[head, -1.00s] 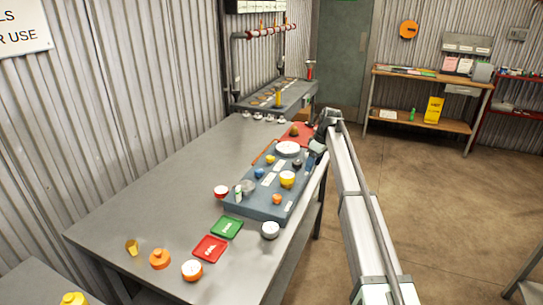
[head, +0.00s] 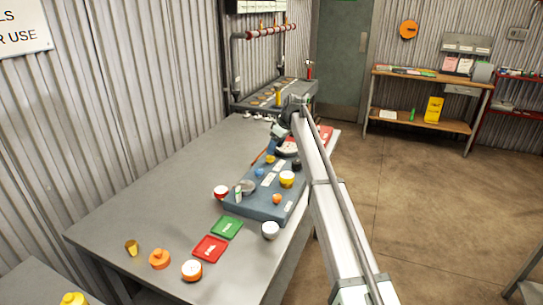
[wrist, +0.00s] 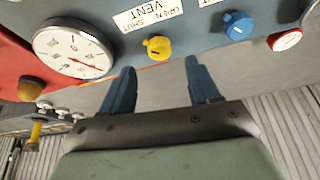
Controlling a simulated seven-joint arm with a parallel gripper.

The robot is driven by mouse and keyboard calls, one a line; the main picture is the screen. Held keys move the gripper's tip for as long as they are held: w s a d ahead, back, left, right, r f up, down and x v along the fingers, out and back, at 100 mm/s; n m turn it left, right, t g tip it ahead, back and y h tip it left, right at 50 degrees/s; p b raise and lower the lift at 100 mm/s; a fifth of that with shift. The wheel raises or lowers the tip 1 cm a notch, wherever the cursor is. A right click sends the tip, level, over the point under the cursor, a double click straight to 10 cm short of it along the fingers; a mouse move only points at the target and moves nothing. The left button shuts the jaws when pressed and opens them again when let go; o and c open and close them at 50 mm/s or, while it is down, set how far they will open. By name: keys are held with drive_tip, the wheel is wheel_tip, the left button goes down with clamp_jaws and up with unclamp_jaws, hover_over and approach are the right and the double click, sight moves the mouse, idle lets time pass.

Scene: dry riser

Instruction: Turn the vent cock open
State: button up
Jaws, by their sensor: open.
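The vent cock (wrist: 157,47) is a small yellow knob on the blue-grey panel, beside a white label (wrist: 148,14) reading VENT, with OPEN and SHUT marks. In the head view the yellow cock (head: 270,159) sits near the gauge on the panel (head: 262,207). My gripper (wrist: 162,82) is open and empty. Its two blue fingers point toward the panel, with the cock past the fingertips and between their lines. In the head view my gripper (head: 272,146) is close to the cock; I cannot tell whether it touches.
A round white gauge (wrist: 75,48) with a red needle stands beside the cock. A red mat (head: 325,135) lies behind the panel. The bench's left part (head: 165,190) is mostly clear.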

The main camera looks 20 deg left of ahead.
sight(270, 157)
drive_tip(key=shift+x, duration=2.8)
drive_tip(key=shift+c, duration=0.2)
drive_tip(key=c, duration=1)
